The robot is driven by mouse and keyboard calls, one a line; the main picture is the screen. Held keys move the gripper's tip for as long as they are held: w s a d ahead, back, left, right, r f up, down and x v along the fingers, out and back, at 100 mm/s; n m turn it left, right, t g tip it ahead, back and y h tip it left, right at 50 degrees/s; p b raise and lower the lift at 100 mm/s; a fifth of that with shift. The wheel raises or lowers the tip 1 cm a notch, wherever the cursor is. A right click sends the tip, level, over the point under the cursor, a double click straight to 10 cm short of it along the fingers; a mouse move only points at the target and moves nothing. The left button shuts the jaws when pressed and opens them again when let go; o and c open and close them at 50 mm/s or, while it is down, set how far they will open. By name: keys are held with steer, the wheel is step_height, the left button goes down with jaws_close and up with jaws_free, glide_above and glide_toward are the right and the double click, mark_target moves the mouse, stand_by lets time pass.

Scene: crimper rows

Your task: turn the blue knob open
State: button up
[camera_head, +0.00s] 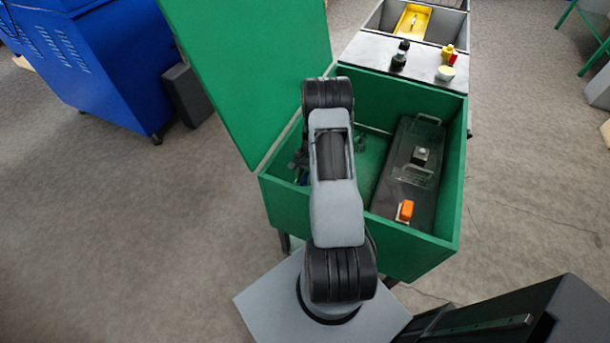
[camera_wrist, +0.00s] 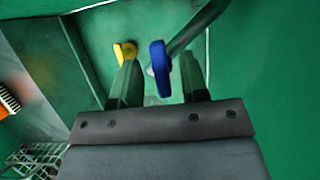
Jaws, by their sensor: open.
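The blue knob (camera_wrist: 160,68) is a flat, rounded handle seen nearly edge-on in the wrist view, by a grey pipe (camera_wrist: 195,27). My gripper (camera_wrist: 157,62) is open, with one finger on each side of the blue knob. A gap shows between the knob and each finger; I cannot tell how far the fingers reach along it in depth. A yellow knob (camera_wrist: 124,52) sits just beyond the left fingertip. In the head view my arm reaches into the green box (camera_head: 415,260) and hides most of the gripper and the knob.
The green box's raised lid (camera_head: 245,65) stands left of my arm. A dark case (camera_head: 405,180) with an orange part (camera_head: 405,211) lies in the box's right side. A grey bench (camera_head: 375,52) with small items stands behind. A blue cabinet (camera_head: 85,65) is at far left.

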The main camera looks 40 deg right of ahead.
jaws_close()
stand_by(0.4)
steer(key=n+g+b, duration=0.1)
steer(key=n+b, duration=0.1)
steer(key=n, duration=0.1)
steer(key=shift+f+h, duration=0.15)
steer(key=shift+h, duration=0.15)
steer(key=n+h+b, duration=0.1)
steer(key=n, duration=0.1)
steer(key=n+g+h+b, duration=0.1)
steer(key=n, duration=0.2)
steer(key=shift+w+b, duration=0.1)
steer(key=shift+b, duration=0.3)
steer(key=n, duration=0.2)
steer(key=n+h+b, duration=0.1)
steer(key=n, duration=0.2)
steer(key=shift+a+h, duration=0.1)
steer(key=shift+h, duration=0.2)
steer(key=n+h, duration=0.1)
steer(key=n, duration=0.3)
steer(key=shift+a+n+h, duration=0.1)
steer(key=shift+n+h, duration=0.3)
steer(key=shift+b, duration=0.3)
